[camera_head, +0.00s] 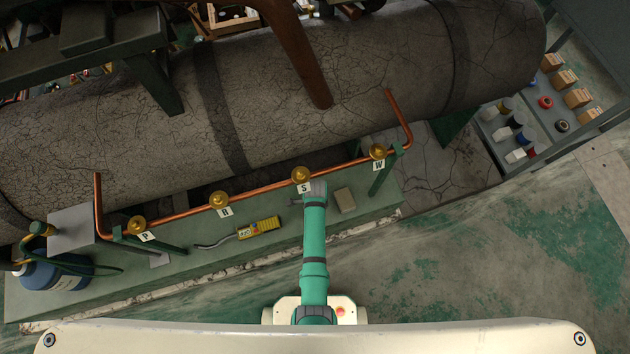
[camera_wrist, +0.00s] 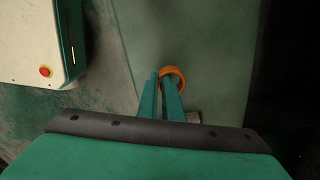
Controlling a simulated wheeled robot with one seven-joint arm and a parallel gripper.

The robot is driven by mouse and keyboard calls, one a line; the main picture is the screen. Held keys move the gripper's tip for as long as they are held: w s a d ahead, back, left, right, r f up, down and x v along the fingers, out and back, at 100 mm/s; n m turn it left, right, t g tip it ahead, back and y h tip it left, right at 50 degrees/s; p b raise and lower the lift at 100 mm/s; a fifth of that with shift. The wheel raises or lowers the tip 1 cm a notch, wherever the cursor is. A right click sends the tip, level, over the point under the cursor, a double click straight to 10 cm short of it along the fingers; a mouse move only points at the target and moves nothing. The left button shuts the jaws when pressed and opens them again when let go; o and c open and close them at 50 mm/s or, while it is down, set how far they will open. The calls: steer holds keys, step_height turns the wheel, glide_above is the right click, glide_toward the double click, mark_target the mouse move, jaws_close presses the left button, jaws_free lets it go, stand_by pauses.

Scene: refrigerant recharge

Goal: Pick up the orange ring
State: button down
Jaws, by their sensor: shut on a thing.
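The orange ring (camera_wrist: 176,70) shows in the wrist view at the tips of my gripper's two teal fingers. My gripper (camera_wrist: 165,76) is shut on it, with one finger seen against the ring's opening. The ring is above or against a grey-green surface; I cannot tell whether it touches it. In the head view my teal arm reaches up to the copper pipe by the valve marked S (camera_head: 302,174).
A copper pipe (camera_head: 262,190) with brass valves marked P, R, S and W runs along the green bench (camera_head: 190,266). A yellow meter (camera_head: 259,229) lies left of my arm, a small tan block (camera_head: 344,200) right.

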steer(key=s+a+r, duration=0.2)
steer(key=s+r, duration=0.4)
steer(key=r, duration=0.1)
steer(key=s+a+r, duration=0.2)
steer(key=s+r, duration=0.5)
steer(key=shift+s+a+r, duration=0.15)
steer(key=shift+a+r, duration=0.1)
steer(key=shift+r, duration=0.1)
